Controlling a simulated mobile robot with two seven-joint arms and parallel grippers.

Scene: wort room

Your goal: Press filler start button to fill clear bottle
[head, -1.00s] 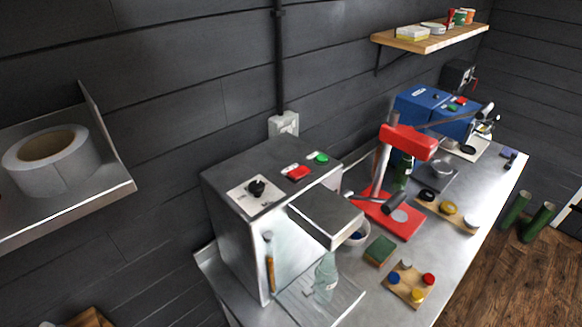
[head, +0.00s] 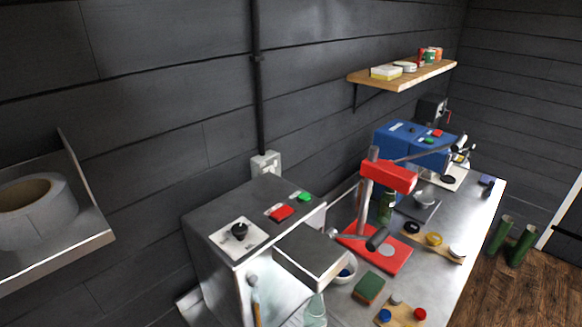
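The filler (head: 225,262) is a grey metal box at the left end of the steel bench. Its sloped top carries a green button (head: 304,196), a red button (head: 280,212) and a black knob (head: 239,231) on a white dial plate. The clear bottle (head: 316,310) stands under the filler's overhanging head (head: 312,254); only its upper part shows at the bottom edge. I cannot tell whether it holds liquid. Neither of my grippers is in the head view.
A red capping press (head: 390,174) with a lever stands right of the filler, and a blue machine (head: 412,150) behind it. A green sponge (head: 369,287) and a board with caps (head: 400,315) lie in front. A shelf (head: 420,75) hangs above; a tape roll (head: 35,210) is at left.

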